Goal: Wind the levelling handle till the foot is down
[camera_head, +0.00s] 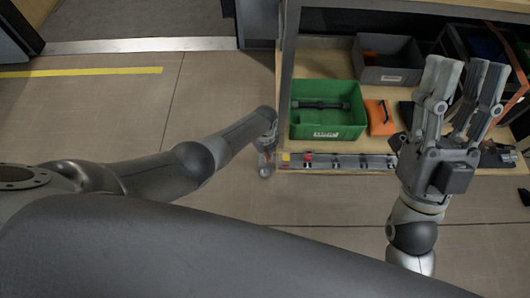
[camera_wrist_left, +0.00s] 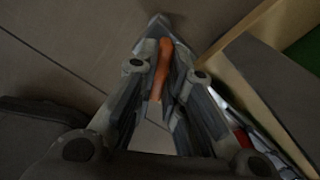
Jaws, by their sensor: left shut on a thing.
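The orange levelling handle (camera_wrist_left: 162,68) shows in the left wrist view, between the fingers of my left gripper (camera_wrist_left: 164,50), which is shut on it. In the head view my left gripper (camera_head: 266,152) is small and partly hidden by my wrist, at the left front corner of the wooden bench. I cannot make out the handle there.
The bench (camera_head: 320,70) holds a green crate (camera_head: 328,131), an orange case (camera_head: 380,117) and a grey bin (camera_head: 388,76). A rail with small parts (camera_head: 340,161) runs along its front edge. A grey post (camera_head: 287,70) stands at its left. The floor (camera_head: 120,110) left is clear.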

